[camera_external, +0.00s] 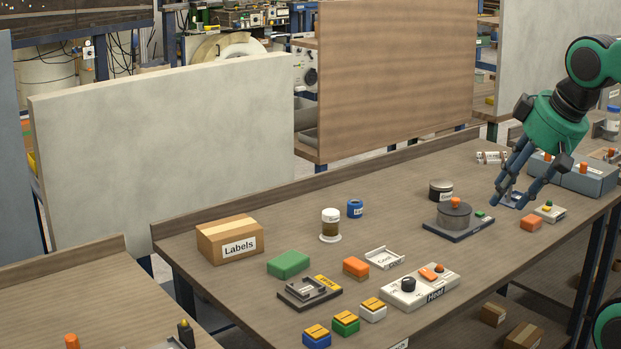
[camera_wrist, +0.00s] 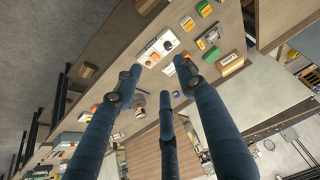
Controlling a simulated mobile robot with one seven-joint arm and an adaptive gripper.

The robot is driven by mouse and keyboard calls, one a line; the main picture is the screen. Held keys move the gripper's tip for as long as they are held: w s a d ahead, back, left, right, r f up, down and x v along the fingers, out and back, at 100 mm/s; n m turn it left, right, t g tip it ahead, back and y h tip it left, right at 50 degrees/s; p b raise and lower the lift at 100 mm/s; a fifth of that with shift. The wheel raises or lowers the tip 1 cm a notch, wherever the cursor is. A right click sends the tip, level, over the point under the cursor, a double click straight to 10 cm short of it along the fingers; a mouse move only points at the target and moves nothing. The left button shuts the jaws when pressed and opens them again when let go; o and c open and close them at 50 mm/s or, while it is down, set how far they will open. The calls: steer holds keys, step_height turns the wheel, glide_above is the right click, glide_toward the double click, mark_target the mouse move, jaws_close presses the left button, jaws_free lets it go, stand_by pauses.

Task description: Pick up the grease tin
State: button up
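A short dark tin (camera_external: 441,191) with a pale label stands towards the back of the bench. A smaller blue tin (camera_external: 355,208) with a white label stands further left. Both labels are too small to read surely, so I cannot tell which tin holds grease. My gripper (camera_external: 514,199) is above the right part of the bench, to the right of both tins, fingers spread and pointing down. In the wrist view its fingers (camera_wrist: 156,82) are wide apart, with nothing held between them.
A dark-based device with a grey pot (camera_external: 455,216) stands between the dark tin and the front edge. A grey-blue box (camera_external: 585,178) and a small orange block (camera_external: 530,223) are near my gripper. A heater panel (camera_external: 420,288) and Labels carton (camera_external: 230,239) stand left. Bare bench (camera_external: 300,212) lies behind.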

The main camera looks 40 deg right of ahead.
steer(key=o, duration=1)
steer(key=shift+r, duration=0.1)
